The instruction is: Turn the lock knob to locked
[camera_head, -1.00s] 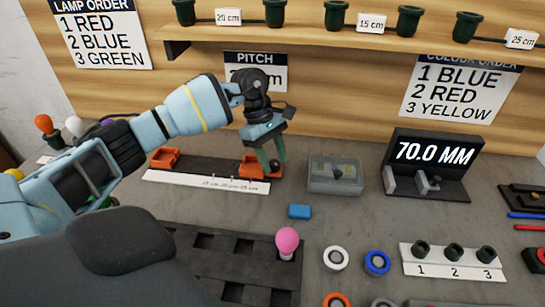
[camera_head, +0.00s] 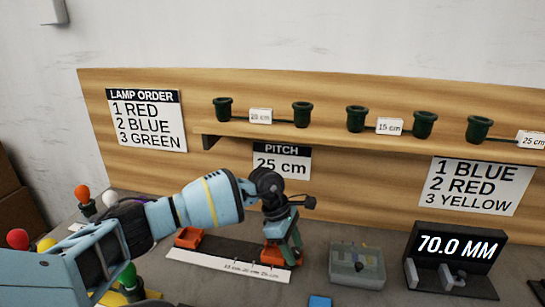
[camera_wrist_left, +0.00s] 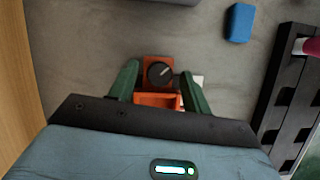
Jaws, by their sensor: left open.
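The lock knob (camera_wrist_left: 159,72) is a round dark knob with a light pointer line, set on an orange block (camera_wrist_left: 152,99). In the left wrist view the pointer runs toward the upper right. In the head view the orange block (camera_head: 270,256) sits at the right end of the pitch rail, mostly behind my left gripper (camera_head: 283,250). The left gripper (camera_wrist_left: 155,85) is open and its green fingers stand on either side of the block and knob. I cannot tell whether they touch. My right gripper is out of view.
A white scale strip (camera_head: 215,267) lies in front of the rail, with a second orange block (camera_head: 188,238) at its left end. A grey box (camera_head: 357,263) and the 70.0 MM gauge (camera_head: 455,260) stand to the right. A blue block (camera_wrist_left: 239,23) lies nearby.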

